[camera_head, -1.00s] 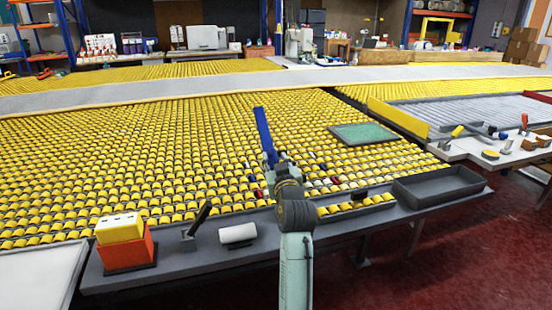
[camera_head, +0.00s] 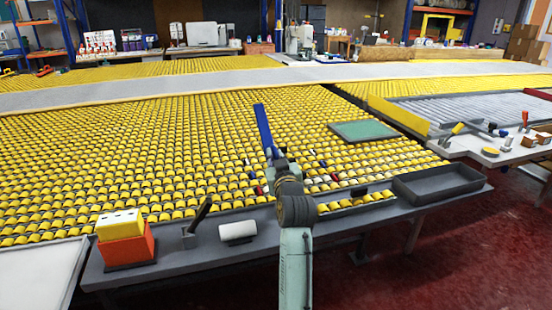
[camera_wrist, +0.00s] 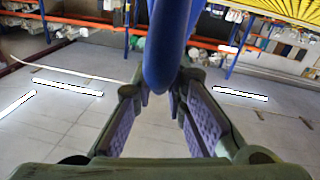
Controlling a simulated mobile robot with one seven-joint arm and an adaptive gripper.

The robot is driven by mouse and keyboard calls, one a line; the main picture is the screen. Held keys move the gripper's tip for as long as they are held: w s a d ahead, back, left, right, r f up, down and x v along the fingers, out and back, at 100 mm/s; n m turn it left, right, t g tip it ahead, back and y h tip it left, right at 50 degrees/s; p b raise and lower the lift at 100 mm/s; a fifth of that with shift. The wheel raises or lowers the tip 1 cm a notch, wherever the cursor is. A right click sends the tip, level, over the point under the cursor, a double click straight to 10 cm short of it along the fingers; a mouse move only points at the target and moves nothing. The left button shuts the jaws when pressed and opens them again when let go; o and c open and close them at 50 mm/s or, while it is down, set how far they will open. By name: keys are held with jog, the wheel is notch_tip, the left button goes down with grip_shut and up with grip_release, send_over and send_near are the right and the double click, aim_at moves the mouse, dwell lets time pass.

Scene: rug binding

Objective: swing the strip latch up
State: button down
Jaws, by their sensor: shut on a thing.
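The strip latch appears to be the long blue bar (camera_head: 263,128), which stands up and leans slightly left over the yellow roller bed. My gripper (camera_head: 270,158) is at its lower end, partly hidden by my own wrist. In the wrist view, the blue bar (camera_wrist: 168,55) comes down from the top edge to between the two purple-padded fingers of my gripper (camera_wrist: 160,95). The fingers are closed in on it. The bar's pivot is hidden in both views.
Yellow rollers (camera_head: 120,165) fill the bed behind. On the front ledge are an orange box (camera_head: 128,247), a black-handled tool (camera_head: 197,220), a white roll (camera_head: 237,232) and a dark empty tray (camera_head: 440,183). A green board (camera_head: 362,131) lies on the right.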

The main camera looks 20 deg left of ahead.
jog(key=shift+s+d+b, duration=0.1)
jog(key=shift+b, duration=0.25)
jog(key=s+d+t+b, duration=0.1)
jog(key=b, duration=0.2)
jog(key=shift+s+y, duration=0.1)
jog(key=shift+y, duration=0.2)
jog(key=s+d+r+m+t+y+b, duration=0.1)
jog(key=s+d+t+b, duration=0.4)
jog(key=b, duration=1.2)
jog(key=shift+s+r+m+t+y+b, duration=0.35)
jog(key=shift+s+t+y, duration=0.25)
jog(key=shift+s+t, duration=0.7)
jog(key=c, duration=1.6)
grip_release()
